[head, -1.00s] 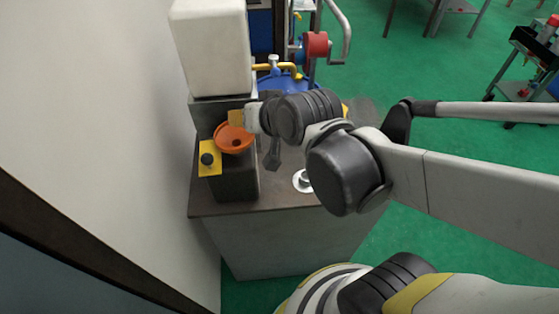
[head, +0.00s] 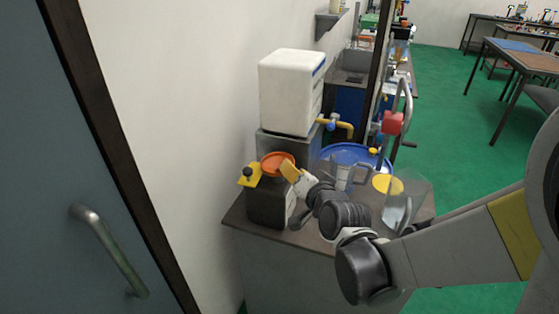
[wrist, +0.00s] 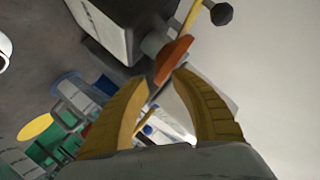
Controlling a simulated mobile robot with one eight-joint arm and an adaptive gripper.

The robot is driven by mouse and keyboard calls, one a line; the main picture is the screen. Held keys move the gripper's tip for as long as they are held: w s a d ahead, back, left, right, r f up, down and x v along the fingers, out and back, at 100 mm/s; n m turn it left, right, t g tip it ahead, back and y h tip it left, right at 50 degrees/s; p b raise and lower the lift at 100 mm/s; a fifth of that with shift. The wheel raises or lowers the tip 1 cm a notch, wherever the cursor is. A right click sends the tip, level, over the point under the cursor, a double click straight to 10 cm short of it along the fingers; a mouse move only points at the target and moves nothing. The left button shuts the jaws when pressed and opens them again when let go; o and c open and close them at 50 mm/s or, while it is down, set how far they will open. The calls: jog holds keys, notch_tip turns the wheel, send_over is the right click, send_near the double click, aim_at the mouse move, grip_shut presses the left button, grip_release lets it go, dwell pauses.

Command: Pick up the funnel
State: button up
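The orange funnel (head: 277,163) sits mouth up on top of a dark canister (head: 266,208) on the dark-topped bench. My gripper (head: 288,169) is at the funnel's right rim, its yellow fingers pointing toward it. In the wrist view the funnel (wrist: 173,58) shows edge-on just beyond the fingertips, its lower edge reaching toward the gap between them. My gripper (wrist: 164,82) has its fingers apart there. I cannot tell whether either fingertip touches the rim.
A yellow plate with a black knob (head: 248,176) is left of the funnel. A white tank (head: 290,92) stands behind. A clear jug (head: 344,173), a blue round lid (head: 357,154) and a clear vessel (head: 400,208) are to the right. The wall is close on the left.

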aim_at(278, 171)
jog(key=b+x, duration=0.1)
jog(key=x, duration=0.4)
jog(key=shift+w+f, duration=0.1)
grip_shut()
